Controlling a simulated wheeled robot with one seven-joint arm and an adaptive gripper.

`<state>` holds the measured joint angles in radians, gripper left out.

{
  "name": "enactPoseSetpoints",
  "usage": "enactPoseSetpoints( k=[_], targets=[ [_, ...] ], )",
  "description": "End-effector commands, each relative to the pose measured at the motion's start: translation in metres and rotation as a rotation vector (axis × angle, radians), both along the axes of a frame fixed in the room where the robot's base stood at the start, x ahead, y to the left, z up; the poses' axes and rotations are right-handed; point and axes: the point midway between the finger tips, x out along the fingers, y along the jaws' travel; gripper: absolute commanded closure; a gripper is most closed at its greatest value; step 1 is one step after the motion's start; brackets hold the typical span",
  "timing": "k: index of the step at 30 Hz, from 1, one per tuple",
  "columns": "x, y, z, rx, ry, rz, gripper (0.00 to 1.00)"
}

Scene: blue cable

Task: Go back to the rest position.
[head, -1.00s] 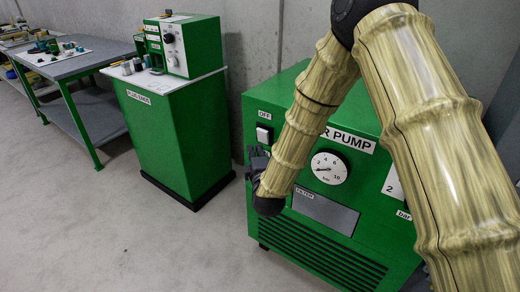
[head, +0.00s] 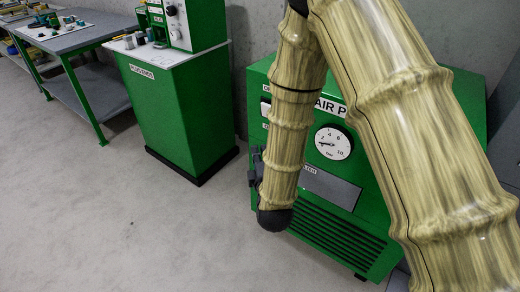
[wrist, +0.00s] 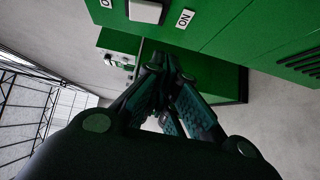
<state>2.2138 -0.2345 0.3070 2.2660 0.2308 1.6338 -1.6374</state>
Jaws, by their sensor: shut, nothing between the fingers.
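My gripper (head: 256,166) is at the end of my bent arm, in front of the left side of the green air pump (head: 340,235) in the head view. My forearm partly hides it there. In the wrist view my gripper (wrist: 166,68) is shut and empty, with its dark fingers drawn together. It is apart from the pump, whose green front (wrist: 240,28) shows along the top of that view. A white rocker switch (wrist: 146,11) and an ON label (wrist: 185,18) are on that front. My arm covers part of the pump's name plate.
The pump has a round gauge (head: 333,143). A green plug-ends stand (head: 183,105) with a control box (head: 192,22) is left of it. A grey workbench (head: 72,38) with small parts is at the far left. The grey floor (head: 110,220) in front is clear.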

Motion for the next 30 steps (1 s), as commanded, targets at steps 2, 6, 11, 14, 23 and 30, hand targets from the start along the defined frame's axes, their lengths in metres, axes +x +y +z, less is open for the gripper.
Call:
enactPoseSetpoints(
  k=[2,6,11,14,23,30],
  targets=[
    [0.000,0.000,0.000,0.000,0.000,0.000,1.00],
    [0.000,0.001,0.000,0.000,0.000,0.001,1.00],
    [0.000,0.000,-0.001,0.002,0.004,0.001,1.00],
    [-0.003,-0.006,-0.014,0.034,0.044,-0.004,1.00],
    [-0.055,-0.066,-0.139,0.377,0.468,-0.129,1.00],
    [-0.138,-0.119,-0.236,0.678,0.823,-0.380,1.00]
  ],
)
